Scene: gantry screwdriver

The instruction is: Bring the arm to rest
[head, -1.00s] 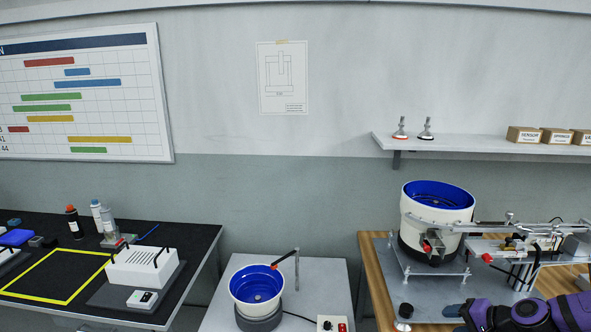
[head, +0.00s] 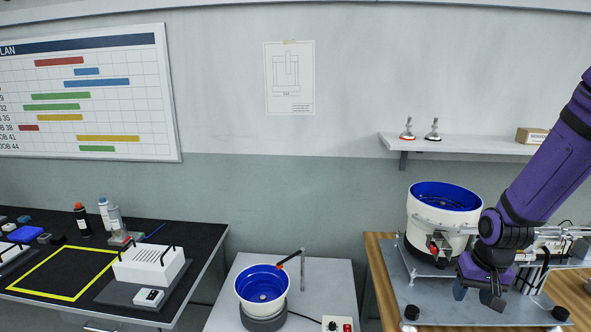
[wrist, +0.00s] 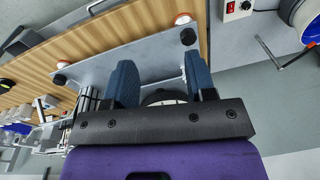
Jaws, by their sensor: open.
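My purple arm comes down from the upper right in the head view. My gripper (head: 478,293) hangs over the grey metal plate (head: 398,286) of the right-hand station, in front of the large white feeder bowl with a blue inside (head: 446,197). In the wrist view my gripper (wrist: 161,82) shows its two blue fingers apart, with nothing between them. Part of the station's rail is hidden behind my arm.
The plate lies on a wooden table (head: 374,250). A smaller blue bowl (head: 262,284) stands on a grey table in the middle. A black bench (head: 62,230) with a white slotted box (head: 150,264) is at left. A shelf (head: 460,143) hangs above the station.

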